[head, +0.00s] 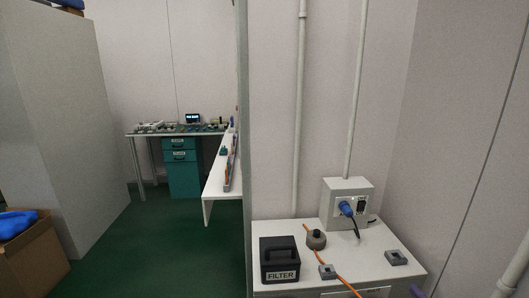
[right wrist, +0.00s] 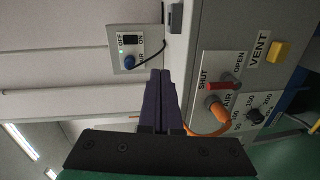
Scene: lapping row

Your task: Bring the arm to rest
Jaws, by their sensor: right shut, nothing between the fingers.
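My right gripper shows best in the right wrist view (right wrist: 160,75), where its two purple fingers lie together, shut and empty. In the head view only a small purple part of it (head: 418,291) shows at the bottom right, beside the right front corner of the white cabinet (head: 385,240). Most of my right arm is out of the head view. In the right wrist view the fingers point toward a grey switch box (right wrist: 128,62); I cannot tell the distance. My left gripper is not in view.
On the cabinet are a black FILTER box (head: 280,260), a round grey-brown fitting (head: 316,239), an orange hose (head: 345,282) and small grey blocks. In the right wrist view, a panel carries a red handle (right wrist: 222,86) and a yellow button (right wrist: 279,51). Green floor (head: 160,250) is clear left.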

